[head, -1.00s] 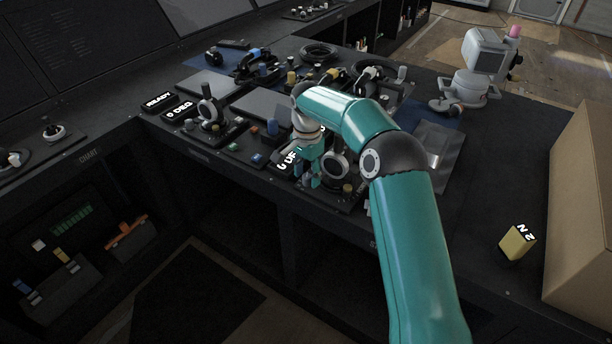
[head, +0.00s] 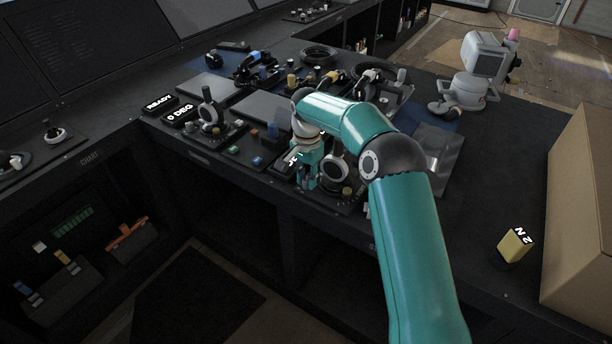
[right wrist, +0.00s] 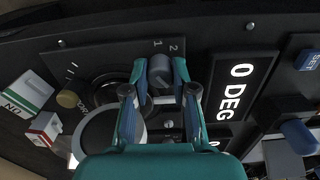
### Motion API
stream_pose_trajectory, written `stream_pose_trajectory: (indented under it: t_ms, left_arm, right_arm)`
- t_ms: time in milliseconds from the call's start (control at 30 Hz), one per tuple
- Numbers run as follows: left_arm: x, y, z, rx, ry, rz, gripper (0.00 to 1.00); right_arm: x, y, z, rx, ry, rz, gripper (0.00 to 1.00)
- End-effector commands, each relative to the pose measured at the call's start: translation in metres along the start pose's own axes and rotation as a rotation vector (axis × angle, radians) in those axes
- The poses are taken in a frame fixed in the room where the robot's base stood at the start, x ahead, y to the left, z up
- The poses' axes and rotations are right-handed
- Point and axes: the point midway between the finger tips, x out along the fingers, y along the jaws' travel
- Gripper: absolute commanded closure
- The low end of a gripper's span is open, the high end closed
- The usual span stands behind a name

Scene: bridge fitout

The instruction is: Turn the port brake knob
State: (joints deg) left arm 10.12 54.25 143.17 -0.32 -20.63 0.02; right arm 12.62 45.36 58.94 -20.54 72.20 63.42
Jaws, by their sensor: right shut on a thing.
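My right gripper (right wrist: 160,95) is over the port control panel, its two fingers on either side of a grey-blue knob (right wrist: 161,70) with the marks 1 and 2 beside it. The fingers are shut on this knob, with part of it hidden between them. In the head view the right gripper (head: 305,183) points down at the console's front edge, and the knob is hidden there by the gripper. My left gripper is in neither view.
A lever with a white-ringed wheel (head: 335,168) and a brass knob (head: 347,191) are close to the gripper. A 0 DEG display (right wrist: 243,86) is beside it. A yellow 2 N block (head: 514,244) and a cardboard box (head: 583,210) stand at the right.

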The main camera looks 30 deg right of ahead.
Motion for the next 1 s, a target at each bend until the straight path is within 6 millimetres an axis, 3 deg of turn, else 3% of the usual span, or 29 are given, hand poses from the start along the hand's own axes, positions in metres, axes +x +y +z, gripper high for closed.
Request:
stream_pose_trajectory:
  t_ms: [200, 467, 500, 633, 1000]
  left_arm:
    - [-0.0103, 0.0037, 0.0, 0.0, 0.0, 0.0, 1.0]
    - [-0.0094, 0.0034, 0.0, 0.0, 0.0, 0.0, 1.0]
    - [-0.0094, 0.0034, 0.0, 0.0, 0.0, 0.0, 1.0]
    - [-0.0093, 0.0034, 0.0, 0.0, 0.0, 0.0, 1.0]
    - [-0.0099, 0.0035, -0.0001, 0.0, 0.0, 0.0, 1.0]
  right_arm:
    - [-0.0008, 0.0014, -0.0001, -0.156, -0.002, 0.005, 1.0]
    - [0.0002, 0.0013, -0.0003, -0.164, -0.001, 0.004, 1.0]
    - [0.0003, 0.0013, -0.0003, -0.163, -0.001, 0.004, 0.72]
    - [0.0002, 0.0012, -0.0003, -0.163, -0.001, 0.003, 0.51]
    - [-0.0024, 0.0004, -0.0004, -0.162, 0.0, 0.001, 0.49]
